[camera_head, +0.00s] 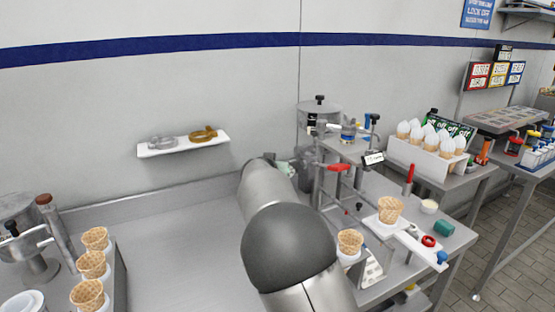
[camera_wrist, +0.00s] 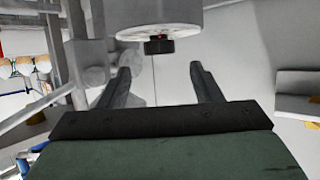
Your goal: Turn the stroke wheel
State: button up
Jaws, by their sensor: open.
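My gripper (camera_wrist: 162,80) is open, with its two dark fingers spread and nothing between them in the wrist view. Beyond the fingertips is a pale metal cylinder (camera_wrist: 165,18) with a black knob (camera_wrist: 158,46) on its end. Round grey parts (camera_wrist: 95,76) show beside the left finger. I cannot tell which part is the stroke wheel. In the head view, the filling machine (camera_head: 318,118) stands at the wall, and my gripper (camera_head: 287,167) is just left of it, mostly hidden by my arm.
A red-handled part (camera_head: 338,168) and waffle cones (camera_head: 389,209) sit on the machine's table, right of my arm. More cones (camera_head: 92,264) stand at the left. A white wall shelf (camera_head: 160,150) holds two rings. The counter (camera_head: 165,240) between is bare.

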jog(key=p+x, duration=0.2)
jog(key=x, duration=0.2)
jog(key=shift+w, duration=0.3)
jog(key=shift+w+d+f, duration=0.1)
jog(key=shift+w+f, duration=0.3)
jog(key=shift+w, duration=0.2)
jog(key=c, duration=1)
